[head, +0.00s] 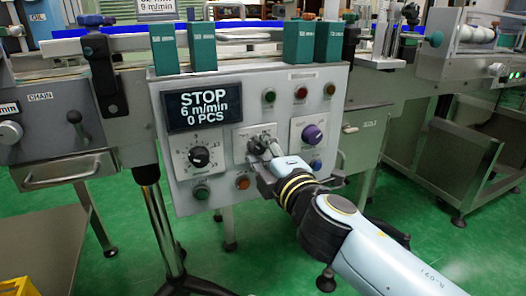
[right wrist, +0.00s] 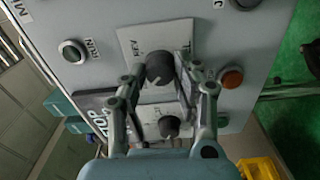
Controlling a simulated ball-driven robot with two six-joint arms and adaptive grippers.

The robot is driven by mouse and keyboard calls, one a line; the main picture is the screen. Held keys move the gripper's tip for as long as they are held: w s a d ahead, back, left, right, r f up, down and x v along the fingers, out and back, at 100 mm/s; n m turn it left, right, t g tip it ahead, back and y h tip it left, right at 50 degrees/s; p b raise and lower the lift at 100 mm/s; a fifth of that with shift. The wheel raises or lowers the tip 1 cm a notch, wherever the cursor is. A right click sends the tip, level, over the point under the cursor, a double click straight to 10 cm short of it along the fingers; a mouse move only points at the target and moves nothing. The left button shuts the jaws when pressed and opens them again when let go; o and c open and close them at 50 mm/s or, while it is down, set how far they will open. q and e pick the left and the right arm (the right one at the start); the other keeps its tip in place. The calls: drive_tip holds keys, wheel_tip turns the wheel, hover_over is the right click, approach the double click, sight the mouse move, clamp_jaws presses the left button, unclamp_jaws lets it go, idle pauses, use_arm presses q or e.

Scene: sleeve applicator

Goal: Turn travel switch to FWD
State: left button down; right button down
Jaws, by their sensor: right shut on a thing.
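The travel switch (right wrist: 160,67) is a dark round knob on a light plate, with the letters REV readable beside it in the right wrist view. In the head view its plate (head: 243,151) sits in the middle of the grey control panel (head: 225,195), mostly behind my gripper. My right gripper (head: 264,145) reaches the panel there; its fingers (right wrist: 163,80) flank the knob and are shut on it. The knob's exact pointing direction is hard to tell. My left gripper is not in view.
The display (head: 203,106) reads STOP, 6 m/min, 0 PCS. A black dial (head: 200,157) is left of the switch and a purple knob (head: 312,134) right of it. Several coloured buttons surround them, including an orange one (head: 242,182). Green blocks (head: 298,42) stand above the panel.

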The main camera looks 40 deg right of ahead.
drive_tip(key=shift+f, duration=0.1)
drive_tip(key=c, duration=1)
unclamp_jaws()
drive_tip(key=v, duration=1.2)
